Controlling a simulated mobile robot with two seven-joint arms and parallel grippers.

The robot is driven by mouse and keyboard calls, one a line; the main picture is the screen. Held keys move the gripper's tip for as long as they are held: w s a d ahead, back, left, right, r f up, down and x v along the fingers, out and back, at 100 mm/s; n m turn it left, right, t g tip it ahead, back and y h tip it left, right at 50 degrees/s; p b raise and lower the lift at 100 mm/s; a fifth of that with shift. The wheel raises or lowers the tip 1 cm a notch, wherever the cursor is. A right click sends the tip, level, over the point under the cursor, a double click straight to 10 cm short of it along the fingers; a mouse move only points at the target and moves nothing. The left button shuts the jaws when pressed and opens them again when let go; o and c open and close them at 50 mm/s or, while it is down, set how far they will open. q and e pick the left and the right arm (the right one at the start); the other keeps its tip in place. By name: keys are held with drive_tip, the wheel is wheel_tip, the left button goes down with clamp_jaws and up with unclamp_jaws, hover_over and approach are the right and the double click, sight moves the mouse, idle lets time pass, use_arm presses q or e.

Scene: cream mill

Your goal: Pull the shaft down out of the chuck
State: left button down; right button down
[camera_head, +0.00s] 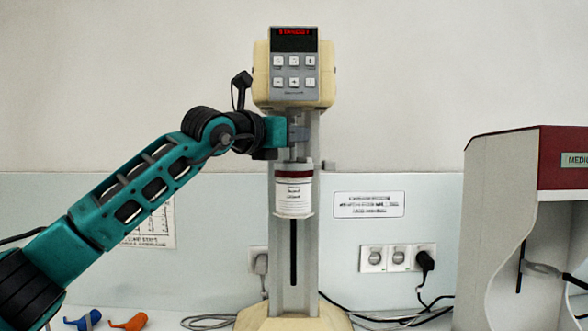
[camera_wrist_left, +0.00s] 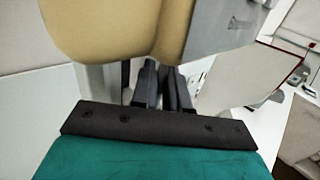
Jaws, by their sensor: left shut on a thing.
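The mill's cream head (camera_head: 260,75) with its grey keypad and red display stands at the centre; it also fills the top of the left wrist view (camera_wrist_left: 110,25). My left gripper (camera_head: 297,133) reaches in from the left just under the head. It is shut on the shaft (camera_head: 298,152), which shows as a thin grey piece below the fingers. The chuck is too small and covered to make out. In the left wrist view, the dark fingers (camera_wrist_left: 165,85) point in under the head, and the shaft is not clearly visible. My right gripper is not in view.
A white jar with a dark red band (camera_head: 294,198) sits directly below the gripper, in front of the grey column (camera_head: 310,250). A white cabinet with a red panel (camera_head: 500,230) stands at right. Orange (camera_head: 128,322) and blue (camera_head: 83,320) items lie lower left. Cables run around the base.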

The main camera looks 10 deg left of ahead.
use_arm(q)
drive_tip(key=shift+f, duration=0.2)
idle(0.3)
drive_tip(key=c, duration=0.7)
unclamp_jaws()
drive_tip(key=shift+o, duration=0.2)
drive_tip(key=shift+b, duration=0.3)
drive_tip(key=shift+s+a+f+b, duration=0.15)
drive_tip(key=shift+s+a+b, duration=0.1)
drive_tip(key=shift+s+b, duration=0.25)
drive_tip(key=b+v, duration=0.5)
drive_tip(key=v, duration=0.2)
